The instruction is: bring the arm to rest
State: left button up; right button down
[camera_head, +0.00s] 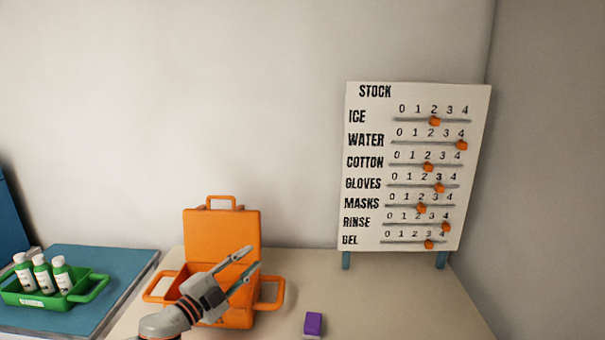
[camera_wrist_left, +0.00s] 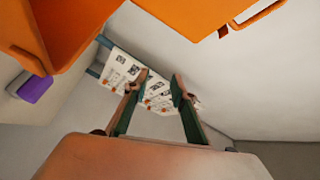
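My left gripper (camera_head: 248,268) is in front of the orange case, with its two fingers apart and nothing between them. In the left wrist view its fingertips (camera_wrist_left: 162,84) are also apart, with the stock board (camera_wrist_left: 125,70) behind them. My right gripper is in neither view. The orange case (camera_head: 222,232) stands on the table with its lid up, and my arm hides part of its front. The case also shows large and close at the top of the left wrist view (camera_wrist_left: 60,30).
The stock board (camera_head: 375,220) with orange sliders stands at the back right. A purple block (camera_head: 313,324) lies right of the case. A green carrier (camera_head: 60,298) with three white bottles (camera_head: 42,274) sits on a blue surface (camera_head: 120,262) at left. The table (camera_head: 390,300) is clear before the board.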

pick_arm(q)
jog(key=s+a+f+n+g+y, duration=0.35)
jog(key=s+a+f+y, duration=0.35)
jog(key=s, duration=0.6)
jog(key=s+a+f+n+g+y, duration=0.3)
jog(key=s+a+f+n, duration=0.35)
jog(key=s, duration=0.65)
jog(key=s+a+f+n+g+y, duration=0.25)
jog(key=s+a+f+y, duration=0.2)
jog(key=s+a, duration=0.65)
jog(key=d+f+n+t+h, duration=0.1)
jog(key=d+f+t+h, duration=0.1)
jog(key=d+f, duration=0.4)
jog(key=d+f+n+t+h, duration=0.1)
jog(key=d+f+h, duration=0.3)
jog(key=d+f, duration=0.3)
jog(key=d, duration=0.5)
jog(key=shift+w+d+f+n+t, duration=0.15)
jog(key=shift+d+f+n+t, duration=0.05)
jog(key=shift+n+t, duration=0.2)
jog(key=shift+h, duration=0.25)
